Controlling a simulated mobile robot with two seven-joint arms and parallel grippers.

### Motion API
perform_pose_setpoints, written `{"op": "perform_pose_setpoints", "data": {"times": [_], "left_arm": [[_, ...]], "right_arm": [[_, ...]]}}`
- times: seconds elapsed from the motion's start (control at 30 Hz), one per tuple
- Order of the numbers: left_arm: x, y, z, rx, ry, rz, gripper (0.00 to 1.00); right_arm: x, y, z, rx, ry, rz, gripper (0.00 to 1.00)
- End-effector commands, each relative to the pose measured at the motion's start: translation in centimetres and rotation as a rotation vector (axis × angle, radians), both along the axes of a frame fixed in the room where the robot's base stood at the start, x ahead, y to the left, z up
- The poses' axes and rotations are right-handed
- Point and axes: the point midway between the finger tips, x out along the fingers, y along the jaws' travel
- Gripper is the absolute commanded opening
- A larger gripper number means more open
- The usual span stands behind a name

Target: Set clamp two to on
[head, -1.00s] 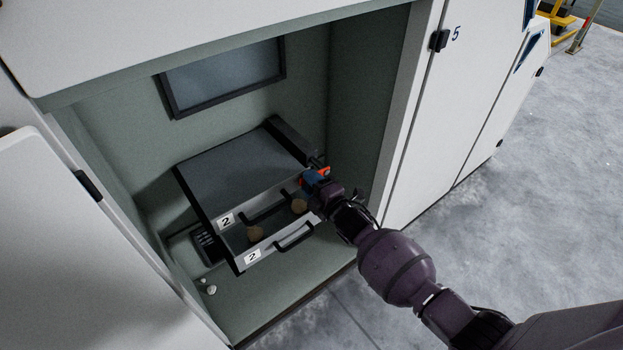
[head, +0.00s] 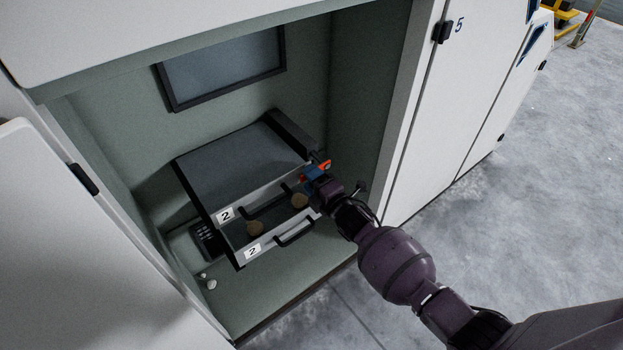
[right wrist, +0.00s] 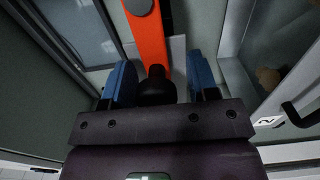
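The clamp is an orange lever (head: 325,165) at the right front corner of the grey unit (head: 240,170) labelled 2. In the right wrist view the orange lever (right wrist: 147,32) runs down from the top edge to a black end piece (right wrist: 157,86). My right gripper (head: 314,174) is at the lever. In the right wrist view its two blue fingers (right wrist: 161,82) stand apart, one on each side of the black end, with a visible gap on both sides. Any lettering on the clamp does not show. My left gripper is in neither view.
The unit sits inside a green-grey cabinet recess (head: 350,110). A white door (head: 75,240) stands at the left. Open floor (head: 540,220) lies at the right.

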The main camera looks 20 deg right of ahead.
Motion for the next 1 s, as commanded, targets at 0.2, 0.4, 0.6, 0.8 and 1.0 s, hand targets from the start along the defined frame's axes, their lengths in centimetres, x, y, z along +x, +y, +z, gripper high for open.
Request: {"op": "perform_pose_setpoints", "data": {"times": [0.2, 0.4, 0.6, 0.8, 1.0], "left_arm": [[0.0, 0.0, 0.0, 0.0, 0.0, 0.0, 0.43], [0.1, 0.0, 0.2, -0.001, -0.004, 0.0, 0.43], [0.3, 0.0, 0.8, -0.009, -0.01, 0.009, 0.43], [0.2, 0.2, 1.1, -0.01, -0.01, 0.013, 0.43], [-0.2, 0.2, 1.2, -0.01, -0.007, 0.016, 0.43]], "right_arm": [[0.1, 0.0, 0.1, 0.002, -0.002, 0.001, 0.6], [-0.3, -0.1, 0.3, 0.002, -0.003, 0.0, 0.6], [-2.5, -0.9, 0.5, 0.001, -0.006, 0.0, 0.6], [-5.7, -2.1, 0.5, 0.002, -0.005, 0.0, 0.6], [-8.4, -3.1, 0.4, 0.002, -0.005, 0.0, 0.6]]}}
